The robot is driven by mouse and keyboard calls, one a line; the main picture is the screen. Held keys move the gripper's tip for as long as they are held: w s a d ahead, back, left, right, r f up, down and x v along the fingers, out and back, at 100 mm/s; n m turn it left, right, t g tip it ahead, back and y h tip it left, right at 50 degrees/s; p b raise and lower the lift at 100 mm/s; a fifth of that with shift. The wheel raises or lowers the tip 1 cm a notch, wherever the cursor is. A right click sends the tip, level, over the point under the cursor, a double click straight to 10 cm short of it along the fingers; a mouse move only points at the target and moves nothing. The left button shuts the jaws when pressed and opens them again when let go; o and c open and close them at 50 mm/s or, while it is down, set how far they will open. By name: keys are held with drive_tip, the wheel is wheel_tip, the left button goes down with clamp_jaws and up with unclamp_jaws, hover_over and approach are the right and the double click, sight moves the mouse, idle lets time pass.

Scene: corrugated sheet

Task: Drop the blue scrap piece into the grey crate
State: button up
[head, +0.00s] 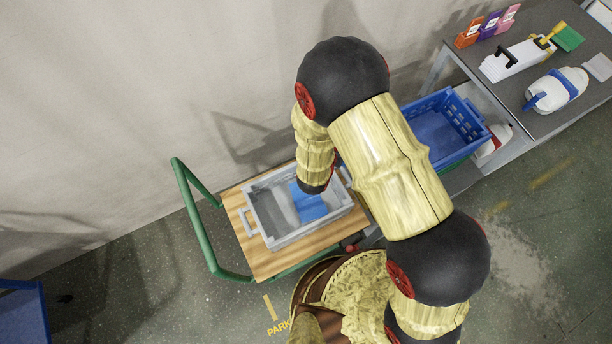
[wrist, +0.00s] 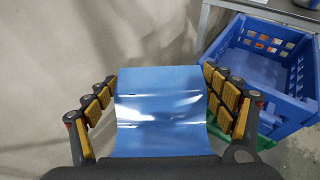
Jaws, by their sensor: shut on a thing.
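The blue scrap piece (wrist: 160,108) is a shiny, curved sheet. In the wrist view it lies between the yellow-padded fingers of my gripper (wrist: 159,78), which is shut on it. In the head view the blue piece (head: 309,204) shows over the inside of the grey crate (head: 285,239), just below the end of my arm. I cannot tell its height above the crate floor. The grey crate stands on a wooden-topped trolley. My arm hides part of the crate's right side and my fingers in the head view. The grey crate is not clear in the wrist view.
The trolley (head: 262,262) has a green push handle (head: 187,213) at its left. A blue basket (head: 470,126) stands to the right and also shows in the wrist view (wrist: 285,112). A grey bench (head: 540,118) with several items is at upper right. A plain wall runs behind.

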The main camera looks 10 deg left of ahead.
drive_tip(key=s+a+f+b, duration=0.3)
drive_tip(key=s+a+f, duration=0.1)
drive_tip(key=s+f, duration=0.3)
drive_tip(key=s+a+f+n+y+b, duration=0.1)
drive_tip(key=s+a+f+b, duration=0.2)
drive_tip(key=f, duration=0.9)
drive_tip(key=s+a, duration=0.2)
drive_tip(key=s, duration=0.2)
drive_tip(key=shift+s+a, duration=0.15)
drive_tip(key=o, duration=1.1)
drive_tip(key=shift+o, duration=0.2)
